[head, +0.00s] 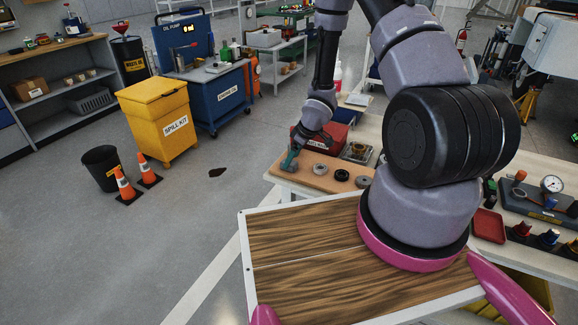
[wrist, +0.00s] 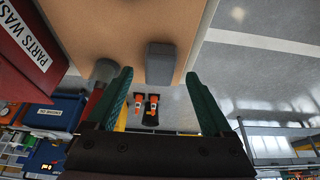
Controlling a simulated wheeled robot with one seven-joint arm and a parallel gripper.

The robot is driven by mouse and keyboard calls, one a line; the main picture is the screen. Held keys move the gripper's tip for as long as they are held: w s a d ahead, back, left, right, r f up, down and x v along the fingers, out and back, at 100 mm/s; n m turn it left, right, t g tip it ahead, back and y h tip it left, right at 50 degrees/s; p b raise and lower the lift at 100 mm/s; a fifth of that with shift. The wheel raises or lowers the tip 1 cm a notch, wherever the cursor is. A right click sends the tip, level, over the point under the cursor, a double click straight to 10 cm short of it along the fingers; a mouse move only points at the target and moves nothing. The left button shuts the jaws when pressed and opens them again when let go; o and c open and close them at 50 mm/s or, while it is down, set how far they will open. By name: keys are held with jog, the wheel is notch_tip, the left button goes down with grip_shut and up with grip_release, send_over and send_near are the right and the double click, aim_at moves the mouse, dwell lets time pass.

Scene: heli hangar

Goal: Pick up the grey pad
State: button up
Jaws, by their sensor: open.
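The grey pad (wrist: 160,62) shows in the wrist view as a small grey block near the edge of a tan board (wrist: 120,25). My gripper (wrist: 160,74) is open, with one teal finger on each side of the pad in the picture. No contact with the pad is visible, and I cannot tell how far the fingertips stand from it. In the head view my gripper (head: 289,160) is at the left end of the board (head: 308,181). I cannot make out the pad there.
Several round parts (head: 342,175) lie along the board to the right of my gripper. A red parts washer box (head: 318,139) stands just behind. A dark grey cylinder (wrist: 104,70) is left of the pad in the wrist view. Open floor (head: 215,215) lies left of the bench.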

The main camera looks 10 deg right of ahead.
jog(key=shift+x, duration=1.15)
grip_shut()
notch_tip(320, 180, up, 10)
